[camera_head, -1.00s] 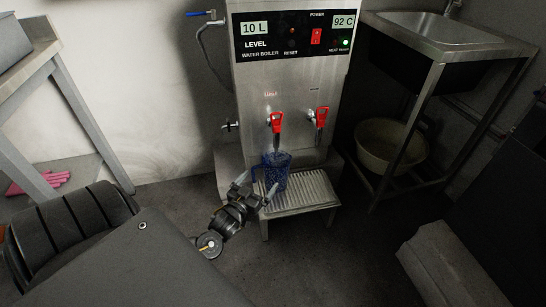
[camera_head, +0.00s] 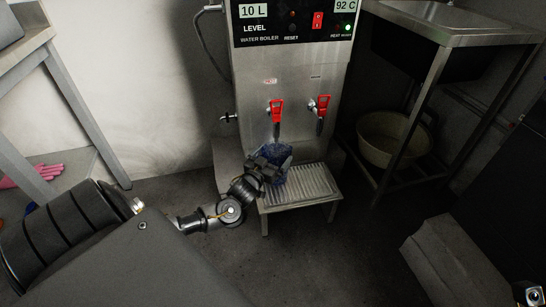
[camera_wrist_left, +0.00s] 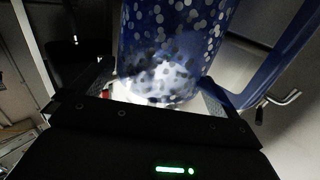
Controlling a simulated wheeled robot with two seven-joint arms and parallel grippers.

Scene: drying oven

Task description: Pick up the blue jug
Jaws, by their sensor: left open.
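The blue jug (camera_head: 272,150) stands on the boiler's slatted drip tray (camera_head: 318,183), below the left red-handled tap (camera_head: 276,112). My left gripper (camera_head: 275,167) is at the jug in the head view and covers its lower part. In the left wrist view, the speckled translucent jug (camera_wrist_left: 172,45) fills the upper middle, with its handle on the right. The open fingers of my left gripper (camera_wrist_left: 158,88) show on either side of the jug's body; I cannot tell whether they touch it. My right gripper does not show.
The steel water boiler (camera_head: 295,80) rises directly behind the jug. A second red-handled tap (camera_head: 320,107) hangs to the right. A sink stand (camera_head: 440,60) with a beige basin (camera_head: 392,140) is further right. Pink gloves (camera_head: 30,174) lie on a shelf at left.

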